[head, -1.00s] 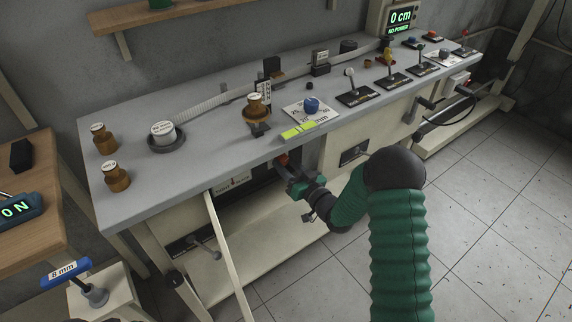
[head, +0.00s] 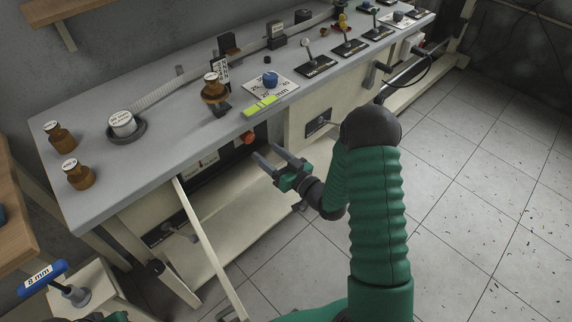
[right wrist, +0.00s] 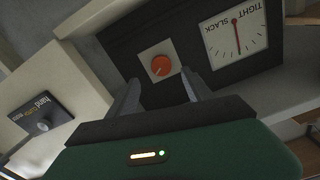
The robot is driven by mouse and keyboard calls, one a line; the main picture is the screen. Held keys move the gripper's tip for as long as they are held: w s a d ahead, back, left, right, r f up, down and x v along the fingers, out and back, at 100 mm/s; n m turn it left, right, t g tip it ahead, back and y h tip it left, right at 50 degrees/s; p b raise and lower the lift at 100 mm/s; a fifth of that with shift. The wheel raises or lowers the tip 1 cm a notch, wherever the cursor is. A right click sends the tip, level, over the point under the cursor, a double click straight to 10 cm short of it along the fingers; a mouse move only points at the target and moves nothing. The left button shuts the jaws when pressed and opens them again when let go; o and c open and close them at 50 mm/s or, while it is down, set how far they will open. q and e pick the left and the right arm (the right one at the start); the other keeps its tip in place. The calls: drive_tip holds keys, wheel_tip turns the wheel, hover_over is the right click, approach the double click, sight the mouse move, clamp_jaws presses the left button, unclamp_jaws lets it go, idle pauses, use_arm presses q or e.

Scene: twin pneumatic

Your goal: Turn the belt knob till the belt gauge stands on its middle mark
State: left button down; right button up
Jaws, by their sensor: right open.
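The orange-red belt knob (head: 247,137) is on the dark panel under the bench top. It shows clearly in the right wrist view (right wrist: 161,66) on a pale square plate. The white belt gauge (right wrist: 235,35) beside it reads TIGHT and SLACK, upside down in this view. Its red needle points near the middle of the tick fan; I cannot tell if it is exactly on the mark. My right gripper (head: 267,152) is open and empty, back from the knob. In the right wrist view its fingers (right wrist: 160,80) point toward the knob, apart from it.
The bench top (head: 180,155) overhangs the knob panel. A pale slanting bar (head: 210,250) stands left of my gripper. A black plate with a lever (right wrist: 42,118) is left in the right wrist view.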

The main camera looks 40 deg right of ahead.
drive_tip(key=s+d, duration=0.1)
drive_tip(key=s, duration=0.8)
drive_tip(key=shift+p, duration=0.45)
drive_tip(key=shift+d+f, duration=0.1)
drive_tip(key=w+a+f+n+g+h, duration=0.2)
drive_tip(key=w+a+f+g, duration=0.1)
drive_tip(key=g, duration=0.4)
drive_tip(key=s+a+r+m+g, duration=0.1)
drive_tip(key=s+a+r+g, duration=0.1)
drive_tip(key=s+a+g, duration=0.9)
drive_tip(key=s+r+t+p, duration=0.1)
drive_tip(key=s+r+p, duration=0.1)
drive_tip(key=r+p, duration=0.9)
drive_tip(key=s+r+t+p, duration=0.1)
drive_tip(key=s+r+p, duration=0.1)
drive_tip(key=r+p, duration=0.9)
drive_tip(key=shift+s+r+t+h+p, duration=0.15)
drive_tip(key=shift+s+t+h+p, duration=0.15)
drive_tip(key=shift+s+t, duration=0.1)
